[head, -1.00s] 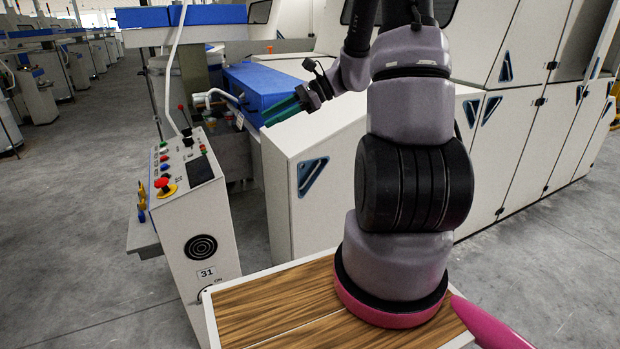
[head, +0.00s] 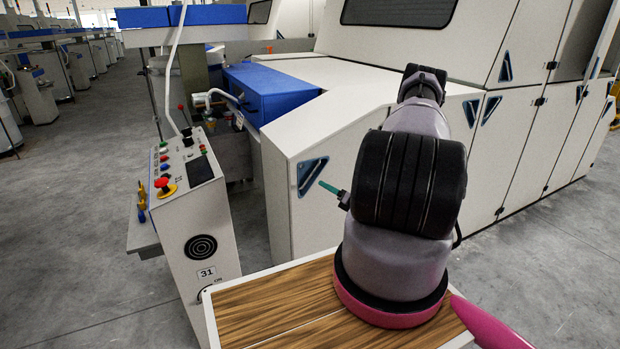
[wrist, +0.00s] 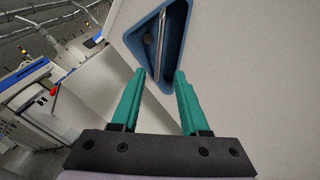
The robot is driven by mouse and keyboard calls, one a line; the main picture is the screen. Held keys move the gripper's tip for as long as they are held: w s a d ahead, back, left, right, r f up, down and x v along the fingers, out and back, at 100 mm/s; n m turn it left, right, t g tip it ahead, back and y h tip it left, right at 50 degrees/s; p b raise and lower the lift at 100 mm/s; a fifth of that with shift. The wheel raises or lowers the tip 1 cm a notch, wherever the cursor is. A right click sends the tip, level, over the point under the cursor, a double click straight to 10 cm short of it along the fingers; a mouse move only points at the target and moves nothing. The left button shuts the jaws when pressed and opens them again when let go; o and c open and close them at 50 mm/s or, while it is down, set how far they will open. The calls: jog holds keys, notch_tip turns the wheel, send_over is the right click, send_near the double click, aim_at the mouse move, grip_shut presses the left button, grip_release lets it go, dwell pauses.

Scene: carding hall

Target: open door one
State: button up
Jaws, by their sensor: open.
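A cream door panel (head: 300,215) on the near machine has a blue triangular recessed handle (head: 311,174). No door number shows on it. The door lies flush and looks shut. My gripper (head: 330,187) is just right of the handle in the head view, one teal fingertip showing and the rest hidden behind my arm. In the wrist view, my gripper (wrist: 160,76) is open and empty. Its fingertips are at the lower end of the blue handle recess (wrist: 147,35), which has a metal bar (wrist: 158,50) inside. I cannot tell whether the fingers touch it.
A control box (head: 190,220) marked 31 with buttons stands left of the door. A blue cover (head: 268,90) lies behind. More doors with triangular handles (head: 491,108) are at the right. Grey floor (head: 90,230) is clear at the left.

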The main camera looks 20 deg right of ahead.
aim_at(310, 176)
jog(key=x, duration=1)
jog(key=shift+w+a, duration=0.1)
grip_shut()
dwell(1.1)
